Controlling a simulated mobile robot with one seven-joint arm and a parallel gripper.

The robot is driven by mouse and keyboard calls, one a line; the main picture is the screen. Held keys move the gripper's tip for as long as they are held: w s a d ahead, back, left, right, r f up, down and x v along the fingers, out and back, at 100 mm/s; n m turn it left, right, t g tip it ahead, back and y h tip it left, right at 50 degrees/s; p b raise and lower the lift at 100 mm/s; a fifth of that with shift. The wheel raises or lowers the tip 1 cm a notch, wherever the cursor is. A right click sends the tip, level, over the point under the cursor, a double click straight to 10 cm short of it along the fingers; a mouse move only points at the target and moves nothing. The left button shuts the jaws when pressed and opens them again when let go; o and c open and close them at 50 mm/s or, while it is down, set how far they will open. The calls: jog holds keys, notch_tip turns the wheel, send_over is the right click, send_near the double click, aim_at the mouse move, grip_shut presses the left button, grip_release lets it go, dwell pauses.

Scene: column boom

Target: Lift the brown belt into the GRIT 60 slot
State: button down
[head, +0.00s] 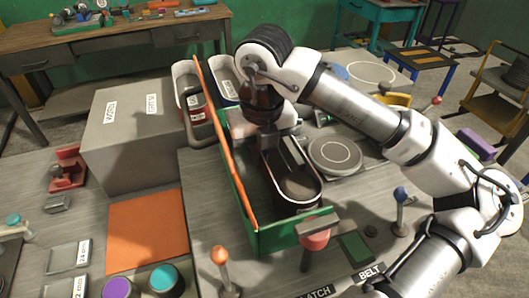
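My gripper (280,148) points down into a green-walled housing (262,240) with an orange top edge. Below it, inside the housing, is a dark brownish loop with a pale rim (298,187), which looks like the belt; its far end is hidden by my gripper. I cannot tell whether the fingers touch it or are closed on it. Behind the housing stand two rounded slots with pale rims, a reddish one (190,98) and a bluish one (225,92). Each has a small label, too small to read, so I cannot tell which is GRIT 60.
A big grey box (138,140) stands left of the housing, with an orange mat (147,230) before it. A round grey disc (334,155) lies right of the housing. Orange-knobbed (220,256) and blue-knobbed (401,195) levers and a red-topped post (315,239) stand in front.

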notch_tip(320, 180, up, 20)
jog(key=b, duration=0.2)
jog(key=shift+f, duration=0.25)
